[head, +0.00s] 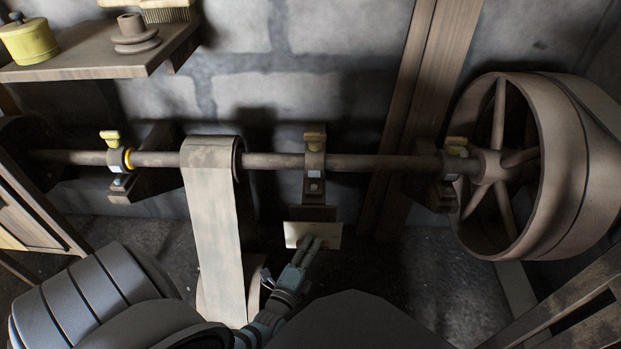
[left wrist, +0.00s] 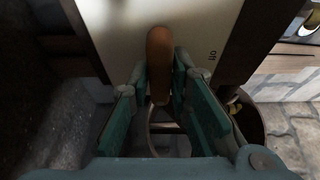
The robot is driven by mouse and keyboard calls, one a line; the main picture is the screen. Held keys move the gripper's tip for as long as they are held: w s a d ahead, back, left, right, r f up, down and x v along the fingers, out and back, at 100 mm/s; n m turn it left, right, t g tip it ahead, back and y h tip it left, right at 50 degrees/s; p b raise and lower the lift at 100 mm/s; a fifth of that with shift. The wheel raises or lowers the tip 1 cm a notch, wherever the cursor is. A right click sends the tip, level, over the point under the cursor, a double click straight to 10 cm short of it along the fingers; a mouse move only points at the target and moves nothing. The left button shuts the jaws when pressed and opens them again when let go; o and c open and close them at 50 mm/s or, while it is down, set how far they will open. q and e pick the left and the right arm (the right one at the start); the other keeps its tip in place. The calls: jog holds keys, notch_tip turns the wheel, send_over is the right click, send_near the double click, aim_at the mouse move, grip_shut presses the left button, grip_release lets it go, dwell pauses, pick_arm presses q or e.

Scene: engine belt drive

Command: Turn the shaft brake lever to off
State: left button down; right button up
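The shaft brake lever shows in the left wrist view as a rounded brown handle (left wrist: 160,62) in front of a pale plate (left wrist: 118,30). Small dark lettering stands on the plate to the right of the handle. In the head view the plate (head: 298,229) sits below the middle shaft bracket; the lever is hidden there by my gripper. My left gripper (head: 307,247) is at the plate. In the left wrist view its green fingers (left wrist: 161,82) lie close along both sides of the handle and appear closed on it. My right gripper is not in view.
A wide pale belt (head: 213,235) hangs just left of my gripper. A large wooden pulley (head: 560,165) is at the right. A shelf (head: 85,66) is at upper left.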

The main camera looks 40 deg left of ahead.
pick_arm(q)
jog(key=n+t+y+b, duration=0.1)
jog(key=n, duration=0.2)
jog(key=n+t+b, duration=0.1)
jog(key=n+b, duration=0.1)
jog(key=n, duration=0.2)
jog(key=shift+f+y, duration=0.2)
jog(key=shift+y, duration=0.2)
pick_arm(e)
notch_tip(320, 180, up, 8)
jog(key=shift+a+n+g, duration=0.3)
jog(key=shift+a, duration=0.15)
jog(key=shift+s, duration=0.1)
pick_arm(q)
jog(key=c, duration=1.5)
grip_release()
jog(key=v, duration=1.2)
